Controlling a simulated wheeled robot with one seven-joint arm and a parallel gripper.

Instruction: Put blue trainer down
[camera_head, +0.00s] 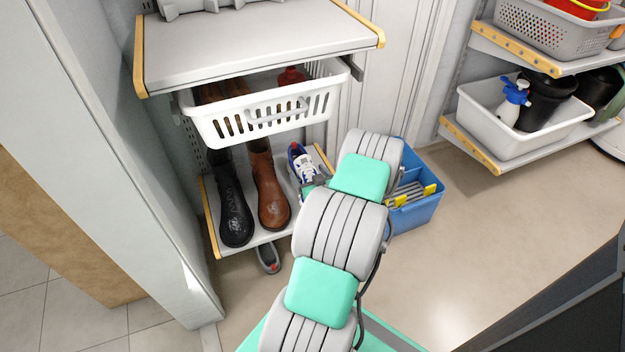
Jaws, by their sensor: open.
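The blue trainer (303,160), blue and white with a little red, is on the low shelf (262,237), to the right of a brown boot (269,190). My arm reaches in from the bottom of the picture and hides part of the shelf's right side. My gripper (312,187) is at the near end of the trainer, mostly hidden by my own arm links. It is open. I cannot tell whether its fingers touch the trainer.
A black boot (233,205) stands left of the brown one. A white basket (258,118) hangs close above the shoes. A blue crate (418,210) stands to the right.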

